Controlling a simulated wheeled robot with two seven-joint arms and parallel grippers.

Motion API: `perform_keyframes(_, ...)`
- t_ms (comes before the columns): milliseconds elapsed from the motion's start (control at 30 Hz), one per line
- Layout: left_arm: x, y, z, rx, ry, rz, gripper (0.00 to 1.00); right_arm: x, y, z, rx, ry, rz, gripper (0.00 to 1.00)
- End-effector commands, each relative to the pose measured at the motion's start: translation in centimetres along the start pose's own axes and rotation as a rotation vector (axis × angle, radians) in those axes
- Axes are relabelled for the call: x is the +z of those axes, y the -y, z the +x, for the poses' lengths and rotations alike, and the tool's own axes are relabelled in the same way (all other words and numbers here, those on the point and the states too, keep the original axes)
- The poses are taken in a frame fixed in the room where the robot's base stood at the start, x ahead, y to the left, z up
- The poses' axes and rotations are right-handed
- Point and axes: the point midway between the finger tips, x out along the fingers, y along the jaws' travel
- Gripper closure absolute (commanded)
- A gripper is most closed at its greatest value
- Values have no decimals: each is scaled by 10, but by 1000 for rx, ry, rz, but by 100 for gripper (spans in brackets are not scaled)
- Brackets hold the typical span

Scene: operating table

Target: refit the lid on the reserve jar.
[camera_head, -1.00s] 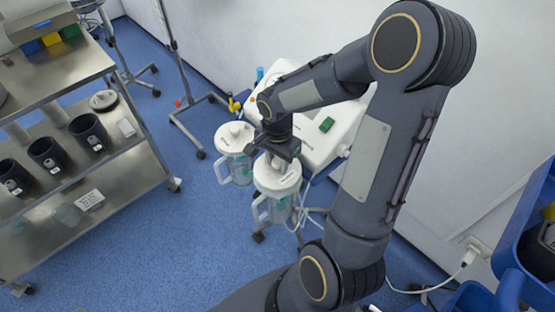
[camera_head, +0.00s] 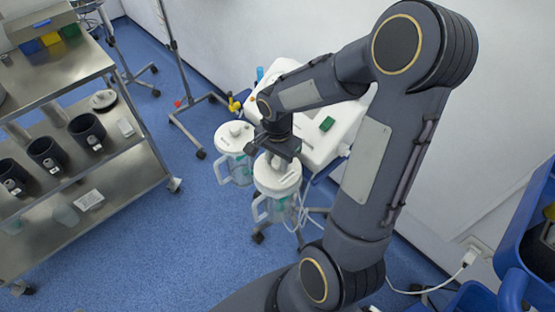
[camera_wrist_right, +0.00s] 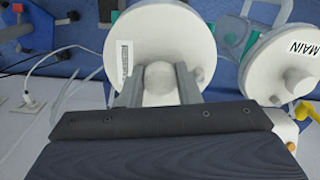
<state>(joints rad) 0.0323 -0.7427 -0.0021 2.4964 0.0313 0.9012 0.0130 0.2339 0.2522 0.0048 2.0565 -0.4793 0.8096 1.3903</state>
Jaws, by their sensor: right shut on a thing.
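The reserve jar (camera_head: 281,209) is a clear jar with a side handle, standing by the white machine. Its white round lid (camera_head: 277,181) sits at the jar's top; whether it is fully seated cannot be told. My right gripper (camera_head: 279,162) is over this lid, shut on its central knob. My left gripper is not in view.
A second lidded jar (camera_head: 239,168) stands close to the left; its lid (camera_wrist_right: 292,55) reads MAIN in the wrist view. A white machine (camera_head: 335,125) is behind. A metal trolley (camera_head: 130,170) with dark cups is at left. Blue bins (camera_head: 530,215) are at right.

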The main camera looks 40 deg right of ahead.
Motion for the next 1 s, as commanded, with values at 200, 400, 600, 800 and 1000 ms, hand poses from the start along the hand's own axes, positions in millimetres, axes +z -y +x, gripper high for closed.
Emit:
perform_keyframes(200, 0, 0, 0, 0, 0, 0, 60, 0, 0, 0, 0, 0, 0, 99)
perform_keyframes(400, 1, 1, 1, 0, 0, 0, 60, 0, 0, 0, -1, 0, 0, 99)
perform_keyframes(600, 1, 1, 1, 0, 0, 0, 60, 0, 0, 0, 0, 0, 0, 99)
perform_keyframes(800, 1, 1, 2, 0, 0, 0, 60, 0, 0, 1, 0, 0, 0, 99)
perform_keyframes(1000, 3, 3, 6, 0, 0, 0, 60, 0, 0, 6, 0, 0, 0, 99)
